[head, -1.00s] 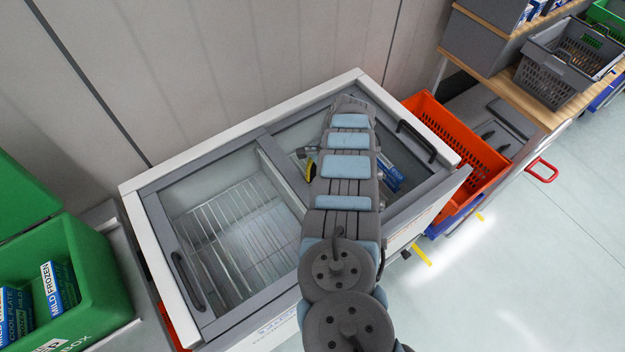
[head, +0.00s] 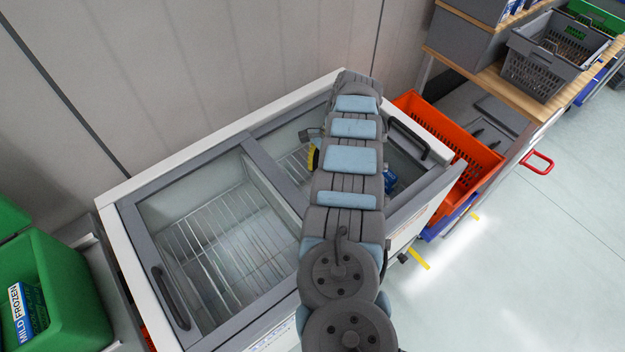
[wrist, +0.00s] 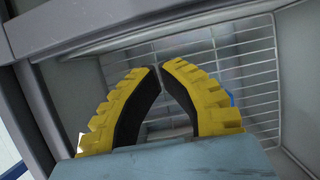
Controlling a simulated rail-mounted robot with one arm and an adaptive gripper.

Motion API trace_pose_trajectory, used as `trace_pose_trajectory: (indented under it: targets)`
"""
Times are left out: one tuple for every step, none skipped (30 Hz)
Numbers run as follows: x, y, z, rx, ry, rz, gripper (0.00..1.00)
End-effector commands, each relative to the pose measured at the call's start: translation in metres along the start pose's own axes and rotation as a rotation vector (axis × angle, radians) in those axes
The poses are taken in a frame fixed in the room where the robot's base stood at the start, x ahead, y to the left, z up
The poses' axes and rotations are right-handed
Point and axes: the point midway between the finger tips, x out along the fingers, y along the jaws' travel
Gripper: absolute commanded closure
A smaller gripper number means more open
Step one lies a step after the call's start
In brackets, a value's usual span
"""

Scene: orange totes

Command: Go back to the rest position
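My gripper (wrist: 159,68) shows in the wrist view with its two yellow, black-lined fingers meeting at the tips. Nothing is held between them; only wire rack shows in the gap. In the head view, a yellow part of my gripper (head: 313,157) shows at the left side of my arm, over the right half of the chest freezer (head: 112,203). My arm hides much of that half. A wire rack (wrist: 245,62) lies below the fingers in the wrist view.
A blue box (head: 389,181) sits in the freezer's right half, partly hidden by my arm. The left half shows an empty wire basket (head: 215,245). A green tote (head: 75,290) with blue boxes stands left. An orange crate (head: 465,150) stands right. Open floor lies at the right.

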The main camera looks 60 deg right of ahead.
Motion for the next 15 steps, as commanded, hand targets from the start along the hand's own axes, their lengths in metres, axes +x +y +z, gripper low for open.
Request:
trace_pose_trajectory:
  targets:
    - [-0.012,-0.001,0.0,0.0,0.003,-0.004,1.0]
    - [-0.018,-0.001,-0.001,0.0,0.003,-0.004,1.0]
    - [-0.026,-0.001,-0.001,0.0,0.003,-0.005,1.0]
    - [-0.032,-0.001,-0.001,0.0,0.003,-0.005,1.0]
    - [-0.037,-0.001,0.0,0.0,0.002,-0.005,1.0]
    - [-0.043,-0.001,0.0,-0.001,0.001,-0.003,1.0]
    - [-0.046,-0.001,0.001,-0.001,0.0,-0.002,1.0]
    - [-0.05,-0.001,0.0,-0.001,0.0,-0.002,1.0]
    - [-0.054,0.0,0.0,-0.001,0.0,-0.001,1.0]
    - [-0.058,0.0,0.0,0.0,0.001,-0.001,1.0]
    - [-0.06,0.0,0.0,0.0,0.001,-0.001,1.0]
    - [-0.063,0.0,0.0,0.0,0.001,-0.001,1.0]
    - [-0.064,0.0,0.0,0.0,0.001,-0.001,1.0]
    - [-0.066,0.0,0.0,0.0,0.001,-0.001,1.0]
    - [-0.067,0.0,0.0,0.0,0.001,-0.001,1.0]
